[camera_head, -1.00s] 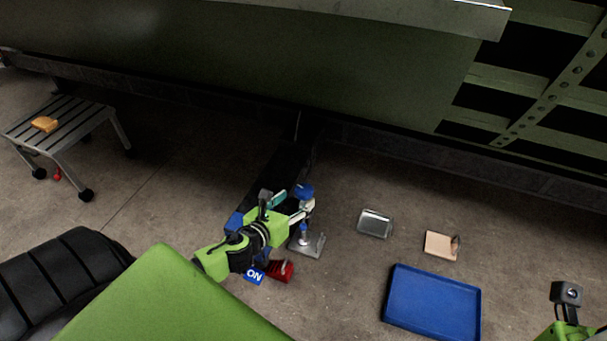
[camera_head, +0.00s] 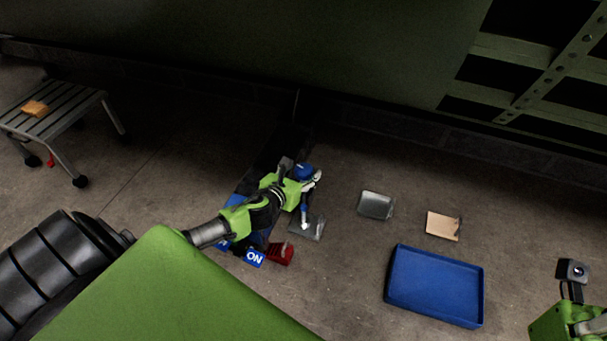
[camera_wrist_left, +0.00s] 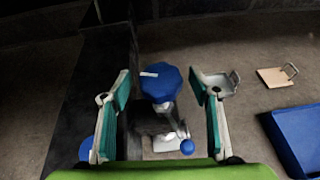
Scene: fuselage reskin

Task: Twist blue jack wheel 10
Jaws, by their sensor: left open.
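The blue jack wheel (camera_head: 303,172) sits on top of an upright jack with a flat grey base (camera_head: 308,228). My left gripper (camera_head: 302,183) is at the wheel, its arm reaching in from the left. In the left wrist view the wheel (camera_wrist_left: 160,84) has a white mark on top and lies between the two spread, teal-padded fingers (camera_wrist_left: 160,92). Gaps show on both sides, so the fingers do not grip it. A small blue knob (camera_wrist_left: 187,146) shows lower on the jack. Only part of my right gripper's green body (camera_head: 560,322) shows at the lower right edge.
A blue tray (camera_head: 436,286), a metal dish (camera_head: 376,205) and a tan plate with a handle (camera_head: 443,226) lie on the floor to the right. A red block (camera_head: 281,254) is near the jack base. A slatted stool (camera_head: 60,115) stands left. The green fuselage (camera_head: 250,60) spans above.

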